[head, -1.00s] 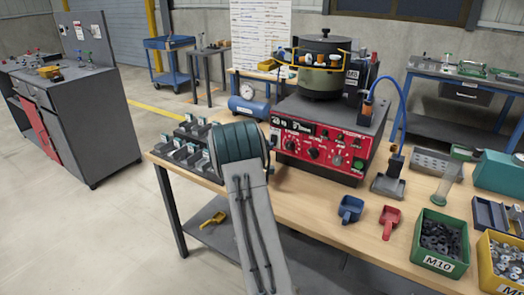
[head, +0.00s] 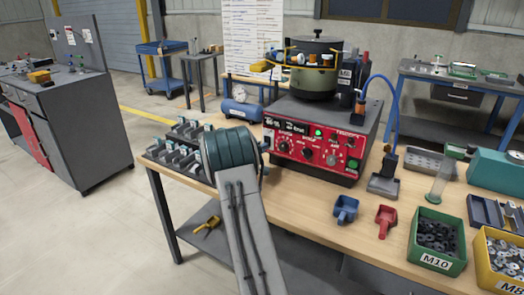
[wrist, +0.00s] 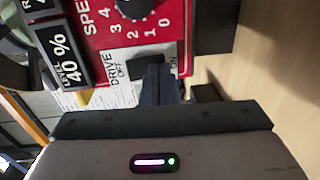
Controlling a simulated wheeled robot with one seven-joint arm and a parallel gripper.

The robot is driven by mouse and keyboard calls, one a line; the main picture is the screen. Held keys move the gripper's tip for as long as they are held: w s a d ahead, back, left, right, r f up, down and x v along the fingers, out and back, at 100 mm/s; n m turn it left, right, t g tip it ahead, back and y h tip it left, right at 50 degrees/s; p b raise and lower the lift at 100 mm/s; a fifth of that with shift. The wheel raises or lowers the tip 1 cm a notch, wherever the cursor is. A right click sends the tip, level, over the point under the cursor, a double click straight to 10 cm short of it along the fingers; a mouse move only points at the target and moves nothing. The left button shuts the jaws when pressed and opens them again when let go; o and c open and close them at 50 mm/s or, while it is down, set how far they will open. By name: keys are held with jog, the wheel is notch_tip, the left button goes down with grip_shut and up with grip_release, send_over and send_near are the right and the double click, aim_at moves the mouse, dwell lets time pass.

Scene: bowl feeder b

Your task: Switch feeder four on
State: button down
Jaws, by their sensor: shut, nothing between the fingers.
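The bowl feeder has a red control panel (head: 316,150) with dials, two displays and buttons, and stands on the wooden bench. A green lamp (head: 318,132) glows on the panel, and a green button (head: 353,163) sits at its lower right. In the wrist view, the panel (wrist: 105,32) shows a speed dial (wrist: 135,5), a display reading 40 % and a label (wrist: 125,72) reading DRIVE OFF. My gripper (wrist: 160,82) is shut and empty, with its fingers right against or just before the panel between OFF and ON.
A dark bowl (head: 313,82) tops the feeder. Blue (head: 345,208) and red (head: 386,220) scoops, a green M10 bin (head: 437,262) and a yellow bin (head: 500,287) stand on the bench to the right. Small dark blocks with cards (head: 180,148) stand left of my arm.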

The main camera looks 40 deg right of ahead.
jog(key=f+b+v, duration=0.1)
jog(key=v, duration=0.3)
jog(key=f+b+v, duration=0.1)
jog(key=v, duration=0.4)
jog(key=f+b+v, duration=0.1)
jog(key=b+v, duration=0.1)
jog(key=v, duration=0.2)
jog(key=shift+s+a, duration=0.2)
jog(key=shift+a, duration=0.25)
jog(key=s+a+r+m+g+y+p, duration=0.25)
jog(key=s+r, duration=0.25)
jog(key=s, duration=0.3)
jog(key=s+a+r+m+g+y+p, duration=0.25)
jog(key=s+r+p, duration=0.2)
jog(key=s, duration=0.25)
jog(key=s+a+r+y+p, duration=0.2)
jog(key=s+a+y, duration=0.1)
jog(key=s+a, duration=0.2)
jog(key=s+a+r+t+y+p, duration=0.1)
jog(key=s+a+r+y+p, duration=0.2)
jog(key=s+a, duration=0.3)
jog(key=s+a+r+y+p, duration=0.2)
jog(key=s+a+y, duration=0.2)
jog(key=a, duration=0.8)
jog(key=shift+s+r+y+p, duration=0.35)
jog(key=shift+s+y+p, duration=0.05)
jog(key=shift+s, duration=0.5)
